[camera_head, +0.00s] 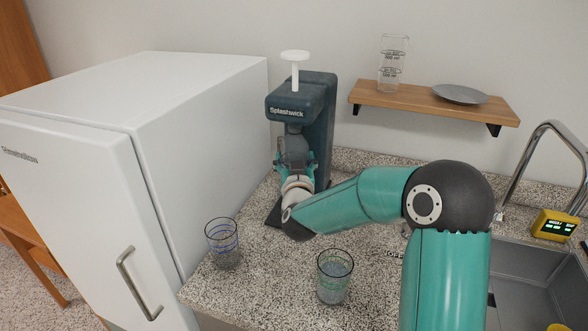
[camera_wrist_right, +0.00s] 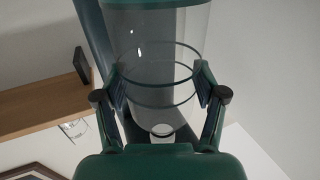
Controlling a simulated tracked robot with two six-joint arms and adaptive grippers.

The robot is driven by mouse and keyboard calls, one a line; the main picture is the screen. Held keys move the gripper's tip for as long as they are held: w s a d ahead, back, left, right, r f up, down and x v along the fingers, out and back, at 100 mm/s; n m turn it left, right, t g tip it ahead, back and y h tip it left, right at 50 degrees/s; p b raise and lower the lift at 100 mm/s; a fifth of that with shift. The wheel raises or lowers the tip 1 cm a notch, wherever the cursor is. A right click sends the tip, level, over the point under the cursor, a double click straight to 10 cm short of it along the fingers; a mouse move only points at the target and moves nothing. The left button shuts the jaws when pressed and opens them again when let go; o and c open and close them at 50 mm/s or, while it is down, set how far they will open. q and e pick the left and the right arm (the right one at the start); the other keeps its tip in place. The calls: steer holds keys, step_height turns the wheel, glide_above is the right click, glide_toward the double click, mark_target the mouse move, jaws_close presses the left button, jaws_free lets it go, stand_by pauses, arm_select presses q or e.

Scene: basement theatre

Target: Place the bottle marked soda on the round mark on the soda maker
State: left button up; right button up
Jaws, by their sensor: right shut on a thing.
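The soda maker (camera_head: 325,110) is dark teal, reads "Splashwick", and stands on the counter with a white knob on a stem on top. My right gripper (camera_head: 293,160) is in front of its column, below the overhanging head. In the right wrist view, the gripper (camera_wrist_right: 162,92) is shut around a clear bottle (camera_wrist_right: 160,62) with dark rings, one finger on each side. No "soda" marking is readable on it. In the head view the gripper mostly hides the bottle, and I cannot tell whether its base touches the soda maker. The round mark is hidden. My left gripper is not in view.
A blue-ringed glass (camera_head: 223,243) and a green-ringed glass (camera_head: 333,276) stand on the speckled counter (camera_head: 255,285). A white fridge (camera_head: 180,100) is left. A wooden shelf (camera_head: 425,104) holds a clear container (camera_head: 391,65) and grey plate (camera_head: 460,94). The sink (camera_head: 540,285) is right.

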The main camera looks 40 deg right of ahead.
step_height(320, 180, down, 3)
steer(key=shift+d+f, duration=0.1)
steer(key=shift+f, duration=0.1)
steer(key=o, duration=1.7)
steer(key=shift+f, duration=0.1)
steer(key=b+v, duration=0.2)
steer(key=v, duration=1)
